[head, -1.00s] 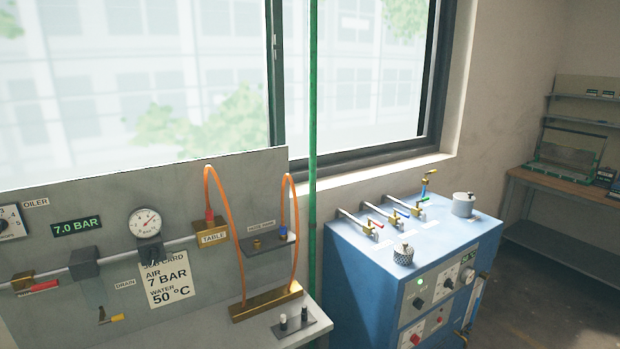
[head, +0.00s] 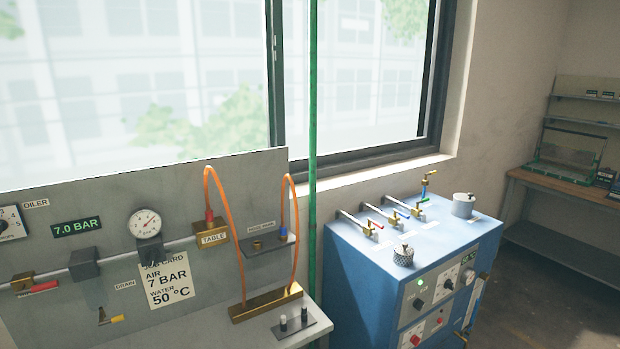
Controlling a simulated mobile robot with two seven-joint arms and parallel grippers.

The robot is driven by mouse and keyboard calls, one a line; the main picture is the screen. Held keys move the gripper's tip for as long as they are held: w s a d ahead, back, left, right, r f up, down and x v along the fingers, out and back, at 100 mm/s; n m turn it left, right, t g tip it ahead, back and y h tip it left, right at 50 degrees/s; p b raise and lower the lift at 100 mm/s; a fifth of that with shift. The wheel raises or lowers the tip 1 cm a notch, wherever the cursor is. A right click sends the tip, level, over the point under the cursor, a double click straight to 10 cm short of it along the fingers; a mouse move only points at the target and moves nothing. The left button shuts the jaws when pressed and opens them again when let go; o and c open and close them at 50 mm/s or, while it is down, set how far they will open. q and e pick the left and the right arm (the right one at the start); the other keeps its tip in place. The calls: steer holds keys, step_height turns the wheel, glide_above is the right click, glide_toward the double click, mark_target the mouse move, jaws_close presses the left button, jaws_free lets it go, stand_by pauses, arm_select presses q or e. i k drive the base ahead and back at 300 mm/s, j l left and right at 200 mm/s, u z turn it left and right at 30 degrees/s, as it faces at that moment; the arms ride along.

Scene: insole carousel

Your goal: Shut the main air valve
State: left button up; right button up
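A brass valve (head: 22,281) with a red lever handle (head: 38,288) sits on the grey pipe at the far left of the grey panel (head: 120,220). Its lever lies roughly along the pipe. No label for it is readable, so I cannot tell from writing that it is the main air valve. A pressure gauge (head: 146,223) is on the same pipe, and a green display (head: 76,227) reads 7.0 BAR. A yellow-handled drain valve (head: 111,319) hangs below, by the DRAIN label. Neither of my grippers shows in the head view.
A brass manifold (head: 266,305) with orange hoses (head: 225,233) stands on the bench ledge. A blue machine (head: 390,270) with small coloured-handle valves on top is to the right. A green vertical pipe (head: 313,150) stands between. A wooden workbench (head: 570,190) is at the far right.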

mark_target(44, 285)
steer(key=u, duration=1.75)
steer(key=i, duration=0.05)
